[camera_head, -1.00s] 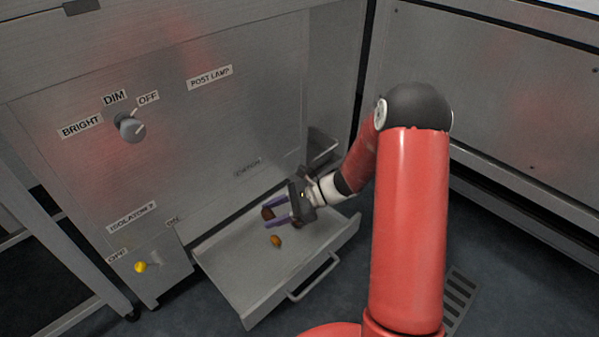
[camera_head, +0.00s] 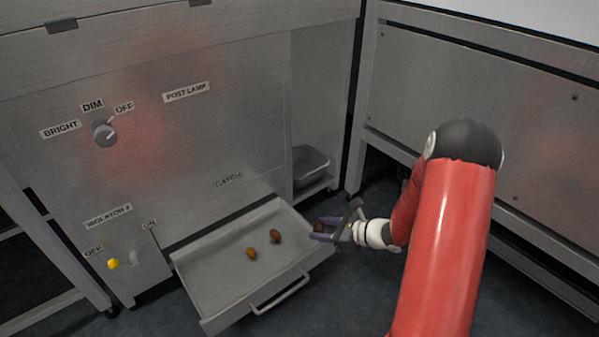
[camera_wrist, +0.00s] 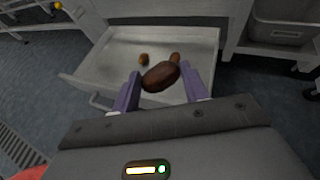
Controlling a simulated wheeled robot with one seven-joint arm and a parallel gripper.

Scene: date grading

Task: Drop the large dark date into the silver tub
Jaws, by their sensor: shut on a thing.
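My gripper (camera_head: 323,232), with purple fingers, is shut on a large dark brown date (camera_wrist: 161,76). In the head view this date (camera_head: 319,227) shows small between the fingers, just off the right side of the open drawer. In the wrist view it sits between the fingertips, clear of the drawer behind it. The silver tub (camera_head: 311,165) stands on a low shelf right of the drawer, behind my gripper. It also shows at the upper right of the wrist view (camera_wrist: 281,32).
The open drawer (camera_head: 215,290) holds two smaller brown dates, one (camera_head: 275,236) and another (camera_head: 252,253). A handle (camera_head: 281,292) juts from its front. A cabinet panel with a dim knob (camera_head: 104,131) and a yellow-tipped switch (camera_head: 113,264) rises behind. A metal bench (camera_head: 480,130) stands at right.

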